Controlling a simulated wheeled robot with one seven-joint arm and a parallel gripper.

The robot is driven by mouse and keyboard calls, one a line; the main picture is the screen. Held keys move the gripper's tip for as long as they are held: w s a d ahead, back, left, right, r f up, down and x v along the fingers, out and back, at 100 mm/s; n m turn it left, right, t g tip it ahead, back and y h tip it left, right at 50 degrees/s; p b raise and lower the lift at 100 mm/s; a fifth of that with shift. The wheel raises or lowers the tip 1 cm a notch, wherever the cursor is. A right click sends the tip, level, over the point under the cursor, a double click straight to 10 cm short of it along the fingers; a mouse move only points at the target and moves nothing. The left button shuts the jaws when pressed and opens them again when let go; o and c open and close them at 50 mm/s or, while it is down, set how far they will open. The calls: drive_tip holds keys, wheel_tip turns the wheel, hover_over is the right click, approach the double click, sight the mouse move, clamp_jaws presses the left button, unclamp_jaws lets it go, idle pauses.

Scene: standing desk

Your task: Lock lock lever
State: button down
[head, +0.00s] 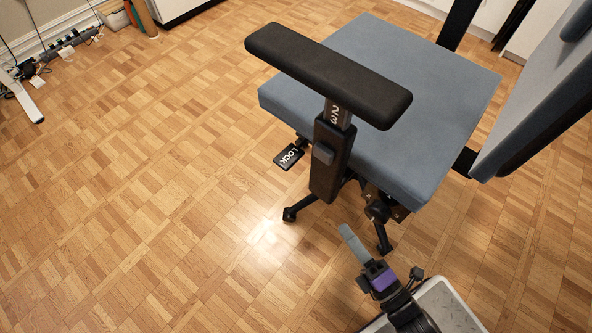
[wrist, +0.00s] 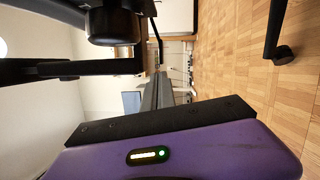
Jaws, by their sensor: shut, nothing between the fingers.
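In the wrist view the closed fingers (wrist: 158,92) point away past dark chair parts (wrist: 112,25). I cannot make out the lever in the wrist view.
A black armrest (head: 330,72) on an upright post (head: 328,160) overhangs near the lever. Black chair legs (head: 297,208) with casters spread below the seat. The parquet floor (head: 140,180) left of the chair is clear. Cables and a power strip (head: 75,40) lie at the far left.

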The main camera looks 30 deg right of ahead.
drive_tip(key=w+d+f+n+y, duration=0.2)
drive_tip(key=w+f+n+y, duration=0.3)
drive_tip(key=w+n, duration=0.7)
drive_tip(key=shift+w+f+n+t+y, duration=0.35)
drive_tip(key=shift+f+n, duration=0.85)
drive_tip(key=shift+n, duration=2.3)
drive_tip(key=shift+d, duration=0.1)
drive_tip(key=w+a+r, duration=0.3)
drive_tip(key=w+r, duration=0.3)
drive_tip(key=w, duration=0.3)
drive_tip(key=shift+r, duration=0.25)
drive_tip(key=shift+r, duration=0.1)
